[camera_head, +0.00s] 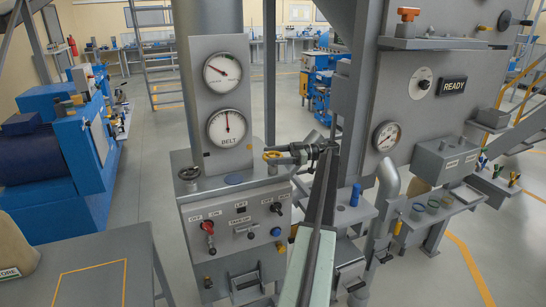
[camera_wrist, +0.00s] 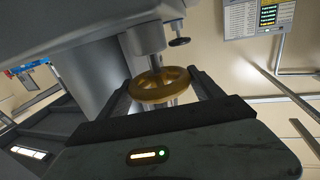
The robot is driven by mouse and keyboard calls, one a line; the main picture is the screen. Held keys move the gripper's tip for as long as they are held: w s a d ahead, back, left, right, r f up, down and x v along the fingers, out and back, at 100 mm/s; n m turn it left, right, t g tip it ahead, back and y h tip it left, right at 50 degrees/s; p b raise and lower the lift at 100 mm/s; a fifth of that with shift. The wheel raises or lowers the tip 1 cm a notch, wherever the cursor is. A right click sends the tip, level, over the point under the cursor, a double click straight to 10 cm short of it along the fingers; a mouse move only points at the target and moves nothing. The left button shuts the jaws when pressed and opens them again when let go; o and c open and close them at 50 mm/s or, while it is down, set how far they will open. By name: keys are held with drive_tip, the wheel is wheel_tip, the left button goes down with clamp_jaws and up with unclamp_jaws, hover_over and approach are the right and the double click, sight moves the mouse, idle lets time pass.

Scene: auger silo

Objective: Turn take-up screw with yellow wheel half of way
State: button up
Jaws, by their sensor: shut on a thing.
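The yellow wheel (camera_head: 272,155) of the take-up screw stands on top of the grey control cabinet, at its right side. In the wrist view the yellow wheel (camera_wrist: 160,85) lies between the two dark fingers, on a light metal shaft. My gripper (camera_head: 284,155) reaches in from the right and is shut on the wheel's rim. In the wrist view my gripper (camera_wrist: 157,92) has a finger on each side of the wheel. Part of the wheel's rim is hidden by the fingers in the head view.
A dark handwheel (camera_head: 189,173) is at the cabinet's left. A panel with a BELT gauge (camera_head: 227,128) rises behind. Switches and a red-knobbed lever (camera_head: 208,228) are on the front.

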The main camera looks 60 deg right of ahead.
drive_tip(key=o, duration=1.4)
